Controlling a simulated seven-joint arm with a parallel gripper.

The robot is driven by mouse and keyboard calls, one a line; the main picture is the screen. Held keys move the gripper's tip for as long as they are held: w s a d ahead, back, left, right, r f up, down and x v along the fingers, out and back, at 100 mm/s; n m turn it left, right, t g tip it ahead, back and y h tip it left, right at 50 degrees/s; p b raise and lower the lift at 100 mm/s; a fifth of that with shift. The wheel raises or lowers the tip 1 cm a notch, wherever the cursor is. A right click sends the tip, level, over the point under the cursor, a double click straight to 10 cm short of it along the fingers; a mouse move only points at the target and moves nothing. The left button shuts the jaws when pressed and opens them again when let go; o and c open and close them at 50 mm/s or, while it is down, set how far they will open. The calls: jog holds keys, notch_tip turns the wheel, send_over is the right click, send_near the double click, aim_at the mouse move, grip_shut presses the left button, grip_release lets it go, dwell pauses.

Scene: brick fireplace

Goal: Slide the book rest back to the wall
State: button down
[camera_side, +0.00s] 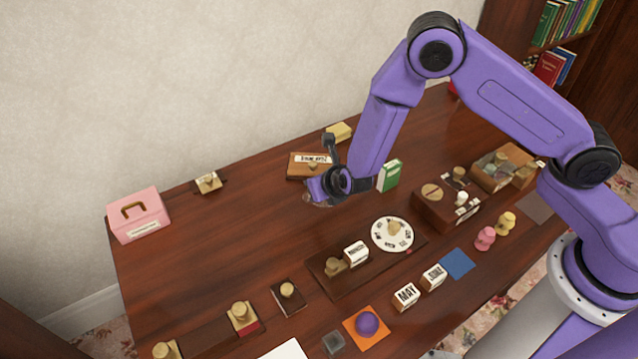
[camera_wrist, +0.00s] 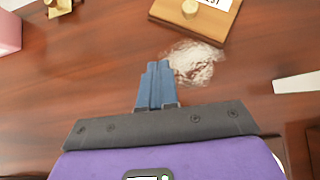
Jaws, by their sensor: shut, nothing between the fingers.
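The book rest (camera_side: 296,173) is a flat wooden board with a white label and a small round knob. It lies near the back of the table, with a strip of tabletop between it and the wall (camera_side: 230,90). In the wrist view the book rest (camera_wrist: 163,10) is at the top, with the label partly cut off. My gripper (camera_side: 312,197) is just in front of the book rest, low over the table. In the wrist view its blue fingers (camera_wrist: 158,75) are together and empty, apart from the board. Whether they touch the table I cannot tell.
A pale speckled patch (camera_wrist: 196,62) lies between fingers and board. A yellow block (camera_side: 340,130) stands behind the board, a green book (camera_side: 389,176) to its right. A pink box (camera_side: 138,222) and a knobbed piece (camera_side: 208,183) are left. The tabletop (camera_side: 240,220) left of my gripper is clear.

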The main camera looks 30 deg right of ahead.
aim_at(301, 164)
jog(key=s+d+r+n+y, duration=0.2)
jog(key=s+d+r+n, duration=0.15)
jog(key=d, duration=0.55)
jog(key=shift+m, duration=0.35)
jog(key=x, duration=1)
jog(key=shift+a, duration=0.3)
jog(key=w, duration=0.2)
jog(key=shift+w+a, duration=0.3)
jog(key=shift+w, duration=0.1)
jog(key=shift+w+a, duration=0.15)
jog(key=shift+w, duration=0.45)
jog(key=shift+w+a, duration=0.3)
jog(key=shift+w, duration=1.1)
jog(key=shift+w+a, duration=0.3)
jog(key=shift+w, duration=1.1)
jog(key=shift+w+a, duration=0.25)
jog(key=shift+w, duration=1.15)
jog(key=shift+s, duration=0.15)
